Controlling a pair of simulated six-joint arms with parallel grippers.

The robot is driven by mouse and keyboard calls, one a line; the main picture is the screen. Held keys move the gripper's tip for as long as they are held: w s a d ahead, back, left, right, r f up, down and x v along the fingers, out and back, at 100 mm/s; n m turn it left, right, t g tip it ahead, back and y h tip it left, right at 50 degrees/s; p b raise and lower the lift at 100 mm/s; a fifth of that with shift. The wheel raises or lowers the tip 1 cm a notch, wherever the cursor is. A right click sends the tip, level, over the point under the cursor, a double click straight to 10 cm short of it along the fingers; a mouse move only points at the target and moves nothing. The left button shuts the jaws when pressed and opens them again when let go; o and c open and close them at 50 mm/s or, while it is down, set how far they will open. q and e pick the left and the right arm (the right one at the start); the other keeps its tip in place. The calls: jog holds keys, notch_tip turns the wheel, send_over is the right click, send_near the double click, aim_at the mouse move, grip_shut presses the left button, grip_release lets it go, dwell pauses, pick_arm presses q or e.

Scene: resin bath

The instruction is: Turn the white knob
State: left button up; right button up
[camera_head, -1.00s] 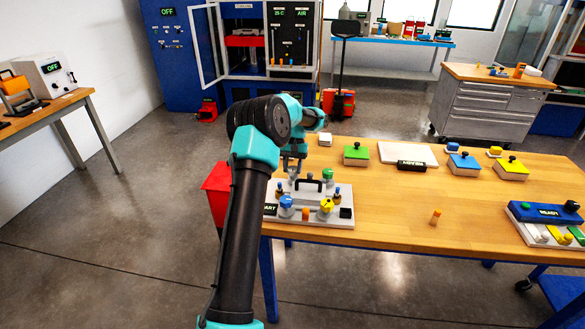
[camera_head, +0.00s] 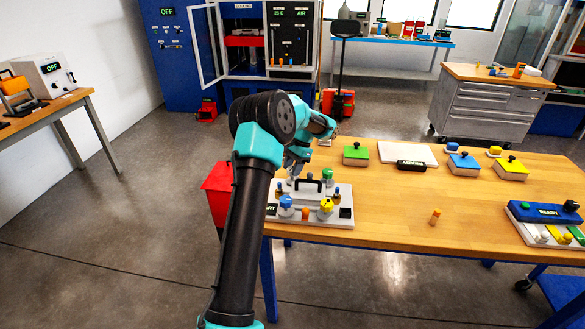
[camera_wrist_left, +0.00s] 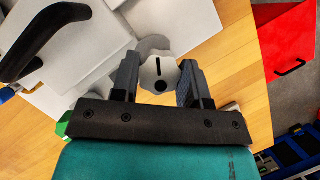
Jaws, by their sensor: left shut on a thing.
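The white knob (camera_wrist_left: 158,73) shows in the left wrist view, with a lobed rim, a black line and a black dot on its face. My left gripper (camera_wrist_left: 158,80) has one finger on each side of the knob and is shut on it. In the head view my left gripper (camera_head: 292,169) is low at the back left of the white fixture (camera_head: 330,220); the white knob cannot be made out there. The fixture carries a black handle (camera_head: 309,186), a blue knob (camera_head: 286,203), a yellow knob (camera_head: 326,206) and a green knob (camera_head: 327,174). My right gripper is not in view.
A red bin (camera_head: 218,190) hangs at the table's left end. On the wooden table (camera_head: 400,210) are a green block (camera_head: 356,153), a white plate (camera_head: 408,153) and a small orange peg (camera_head: 435,216). The middle of the table is mostly clear.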

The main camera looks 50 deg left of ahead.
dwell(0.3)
pick_arm(q)
jog(key=o, duration=0.9)
jog(key=shift+o, duration=0.2)
jog(key=v, duration=1.7)
jog(key=shift+r, duration=0.25)
